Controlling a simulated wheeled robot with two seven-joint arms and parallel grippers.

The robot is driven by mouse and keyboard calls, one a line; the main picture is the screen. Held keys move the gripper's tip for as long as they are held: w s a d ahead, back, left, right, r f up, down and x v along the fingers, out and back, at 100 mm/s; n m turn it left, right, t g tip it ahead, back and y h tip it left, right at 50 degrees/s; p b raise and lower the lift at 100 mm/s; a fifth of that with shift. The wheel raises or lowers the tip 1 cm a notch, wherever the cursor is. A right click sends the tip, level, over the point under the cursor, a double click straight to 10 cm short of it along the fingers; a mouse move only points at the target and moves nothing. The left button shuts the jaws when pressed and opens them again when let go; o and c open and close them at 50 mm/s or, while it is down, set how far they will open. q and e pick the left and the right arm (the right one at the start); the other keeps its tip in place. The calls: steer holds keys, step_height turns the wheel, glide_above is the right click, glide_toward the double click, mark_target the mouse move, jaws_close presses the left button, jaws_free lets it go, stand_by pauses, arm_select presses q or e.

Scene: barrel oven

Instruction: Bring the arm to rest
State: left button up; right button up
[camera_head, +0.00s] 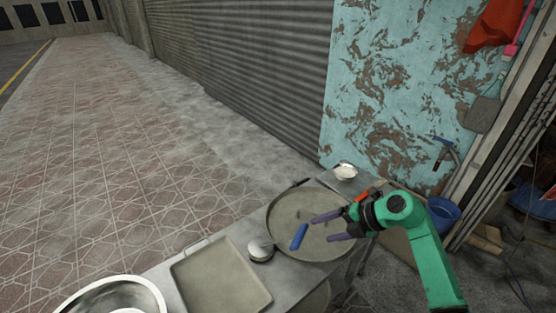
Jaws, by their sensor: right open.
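My right arm comes in from the lower right, green with a dark wrist. Its right gripper (327,227) has two purple fingers spread apart with nothing between them that I can make out. It is over the large round pan (320,250) on the metal table. A blue object (299,237), perhaps a handle, shows over the pan just left of the fingers. I cannot tell whether it touches them. My left gripper does not show.
A rectangular tray (220,280), a metal bowl (112,297) and a small round container (261,250) are on the table (283,281). A small white bowl (345,171) stands at its far end. A blue bucket (443,213) is at the right. The paved floor at left is clear.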

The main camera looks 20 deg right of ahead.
steer(key=w+a+r+t+y, duration=0.2)
steer(key=w+a+r+t, duration=0.25)
steer(key=r, duration=0.25)
steer(key=d+r+m+t+h, duration=0.2)
steer(key=r+m+t+h, duration=0.1)
steer(key=r+m+t, duration=0.25)
steer(key=d+r+m+t+h, duration=0.3)
steer(key=r+m+t, duration=0.1)
steer(key=r+m, duration=0.25)
steer(key=s+d+f+m+g+h, duration=0.3)
steer(key=f+m+g+h, duration=0.1)
steer(key=f+m, duration=0.25)
steer(key=s+d+f+m+g+h, duration=0.3)
steer(key=f+m+h, duration=0.1)
steer(key=f+m, duration=0.25)
steer(key=s+a+f+g+y, duration=0.6)
steer(key=s+a+f+g, duration=0.45)
steer(key=s+f, duration=0.45)
step_height(320, 180, down, 28)
steer(key=s+b, duration=0.3)
steer(key=b, duration=0.2)
steer(key=s+d+f+g+b, duration=0.1)
steer(key=s+d+f+b, duration=0.2)
steer(key=s+f, duration=1.2)
step_height(320, 180, down, 2)
steer(key=shift+s+f+g+b, duration=0.15)
steer(key=shift+s+g+b, duration=0.25)
steer(key=shift+b, duration=0.2)
